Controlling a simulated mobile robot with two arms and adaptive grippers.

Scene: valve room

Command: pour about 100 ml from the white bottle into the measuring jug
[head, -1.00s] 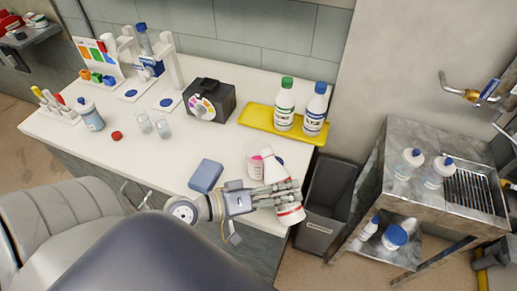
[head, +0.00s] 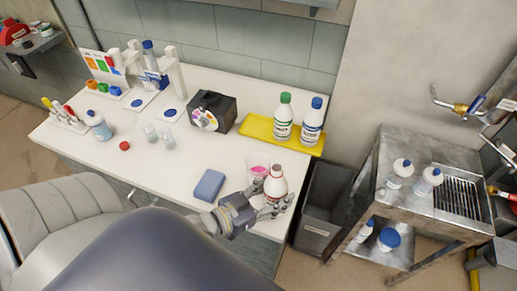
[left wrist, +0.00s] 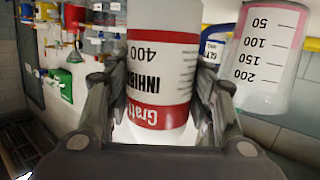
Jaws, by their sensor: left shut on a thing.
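The white bottle (head: 276,183) with red bands and a label stands about upright in my left gripper (head: 268,203), near the bench's front right edge. In the left wrist view the fingers sit on both sides of the bottle (left wrist: 162,75), which appears upside down there. The measuring jug (head: 257,163) is just behind and left of the bottle, partly hidden by it, with pink showing inside. Its scale shows on the jug in the left wrist view (left wrist: 268,60); the liquid level is unclear. I cannot tell whether the bottle touches the bench. My right gripper is not in view.
A blue sponge-like block (head: 209,185) lies left of my gripper. A yellow tray (head: 257,127) holds a green-capped bottle (head: 284,115) and a blue-capped bottle (head: 313,120). A red cap (head: 124,145) lies farther left. A grey bin (head: 322,205) stands right of the bench.

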